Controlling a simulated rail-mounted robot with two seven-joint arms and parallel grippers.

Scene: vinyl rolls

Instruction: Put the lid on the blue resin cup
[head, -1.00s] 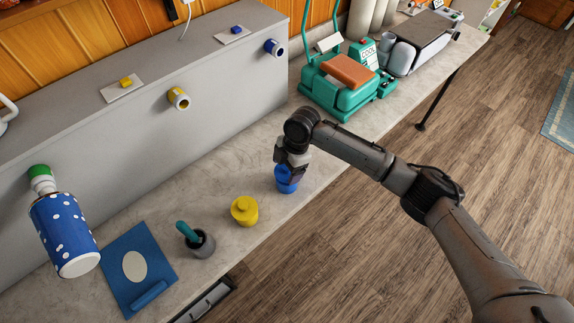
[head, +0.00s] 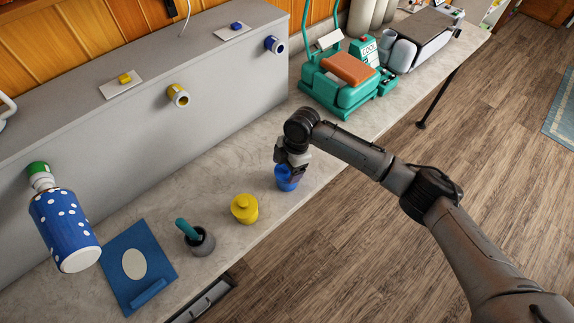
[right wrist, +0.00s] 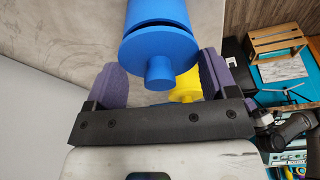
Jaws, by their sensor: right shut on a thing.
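The blue resin cup (head: 288,184) stands upright on the bench near its front edge, directly under my right gripper (head: 287,171). In the right wrist view the cup (right wrist: 158,11) is at the top centre. The blue lid (right wrist: 157,48), a disc with a round knob, lies against the cup's mouth. A thin dark gap shows between lid and cup at the right side, so I cannot tell whether it is fully seated. My left gripper is not in view.
A lidded yellow cup (head: 244,209) and a grey pot (head: 200,243) with a teal tool stand to the left. A blue mat (head: 157,262) lies farther left. A teal press (head: 338,88) stands at the back right. The bench behind the blue cup is clear.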

